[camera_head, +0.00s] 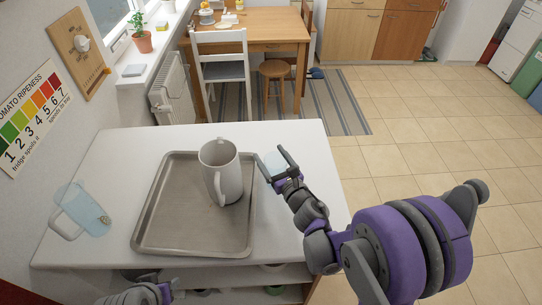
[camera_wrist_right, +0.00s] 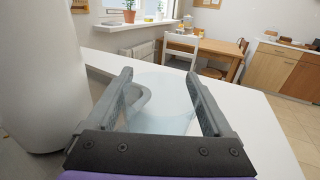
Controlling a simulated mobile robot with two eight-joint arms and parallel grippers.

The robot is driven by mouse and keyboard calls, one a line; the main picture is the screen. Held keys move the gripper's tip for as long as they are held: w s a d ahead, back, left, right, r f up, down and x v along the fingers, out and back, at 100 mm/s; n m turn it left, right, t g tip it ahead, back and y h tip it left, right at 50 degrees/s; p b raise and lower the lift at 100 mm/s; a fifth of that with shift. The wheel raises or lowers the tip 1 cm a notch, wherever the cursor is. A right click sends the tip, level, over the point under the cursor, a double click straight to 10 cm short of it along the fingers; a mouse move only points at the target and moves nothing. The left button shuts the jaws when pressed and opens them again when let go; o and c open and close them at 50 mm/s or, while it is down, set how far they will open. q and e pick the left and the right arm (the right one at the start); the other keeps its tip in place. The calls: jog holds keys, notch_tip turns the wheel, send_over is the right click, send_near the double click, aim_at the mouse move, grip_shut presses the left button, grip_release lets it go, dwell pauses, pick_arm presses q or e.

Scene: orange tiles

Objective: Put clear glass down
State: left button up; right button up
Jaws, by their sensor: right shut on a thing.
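A small clear glass (camera_head: 273,163) is between the fingers of my right gripper (camera_head: 280,163), over the right part of the white table. In the right wrist view the pale, see-through glass (camera_wrist_right: 162,102) fills the space between the two fingers (camera_wrist_right: 162,92), with a curved greyish handle at its left. The right gripper is shut on it. I cannot tell whether its base touches the table. Part of my left arm (camera_head: 142,294) shows at the bottom edge; its finger state is unclear.
The white table (camera_head: 295,230) holds a metal tray (camera_head: 165,235) with a large white mug (camera_head: 228,180) on it, left of my right gripper. Bare table surrounds the tray's right side.

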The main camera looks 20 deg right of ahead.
jog(key=o, duration=1.5)
jog(key=shift+s, duration=0.1)
